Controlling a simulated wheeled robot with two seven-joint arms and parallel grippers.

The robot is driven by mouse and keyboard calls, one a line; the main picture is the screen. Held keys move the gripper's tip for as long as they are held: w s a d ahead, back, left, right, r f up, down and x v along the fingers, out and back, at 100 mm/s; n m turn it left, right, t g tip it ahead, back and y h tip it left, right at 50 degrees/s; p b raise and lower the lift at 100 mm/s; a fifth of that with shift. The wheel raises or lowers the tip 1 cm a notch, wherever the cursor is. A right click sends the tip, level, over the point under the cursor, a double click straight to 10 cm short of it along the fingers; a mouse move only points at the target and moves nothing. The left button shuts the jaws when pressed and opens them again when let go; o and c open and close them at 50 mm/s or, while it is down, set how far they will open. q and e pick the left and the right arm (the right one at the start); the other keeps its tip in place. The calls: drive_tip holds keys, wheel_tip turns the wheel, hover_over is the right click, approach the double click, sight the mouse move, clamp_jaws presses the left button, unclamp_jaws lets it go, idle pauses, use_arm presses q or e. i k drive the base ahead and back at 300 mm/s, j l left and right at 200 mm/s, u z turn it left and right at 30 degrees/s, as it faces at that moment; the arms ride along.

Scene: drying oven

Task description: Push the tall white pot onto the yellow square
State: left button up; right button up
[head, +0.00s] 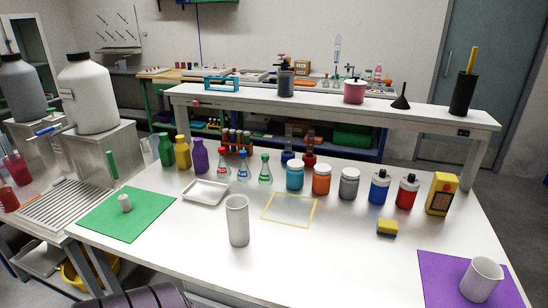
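The tall white pot (237,222) stands upright on the white table near the middle of the head view. The yellow square (314,213) is a thin yellow outline on the table top, behind and to the right of the pot. The pot is outside the outline, close to its left front corner. The inside of the square is empty. Neither of my grippers shows in the head view.
A shallow white tray (205,191) lies left behind the pot. Flasks and several jars, including a teal jar (295,177), stand behind the square. A yellow-and-blue sponge (387,228) lies to the right. A wide white beaker (481,280) stands on a purple mat (437,278).

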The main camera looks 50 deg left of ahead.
sight(236, 206)
drive_tip(key=u, duration=1.95)
drive_tip(key=i+j+z, duration=0.1)
drive_tip(key=i+j, duration=0.1)
drive_tip(key=i, duration=0.05)
